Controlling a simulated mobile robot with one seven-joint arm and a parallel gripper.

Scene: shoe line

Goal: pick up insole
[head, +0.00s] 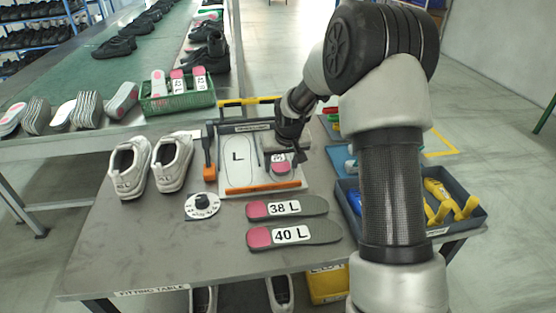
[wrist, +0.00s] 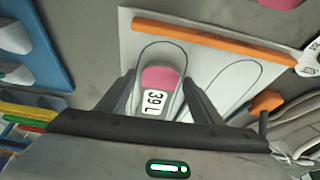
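The insole marked 39 L, grey with a pink heel (head: 281,168), lies on the right-hand outline of the white fitting board (head: 209,172). In the wrist view this insole (wrist: 159,79) sits between my two fingers, heel pointing away. My gripper (head: 289,143) is low over the far part of that insole. In the wrist view my gripper (wrist: 160,80) is open, one finger on each side, with narrow gaps visible. The insole's toe end is hidden by my gripper. Two more insoles, 38 L (head: 287,208) and 40 L (head: 294,235), lie on the table in front.
An orange bar (head: 263,187) runs along the board's near edge. White shoes (head: 172,163) stand farther left. A grey bin (head: 466,217) with yellow and blue items is right.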

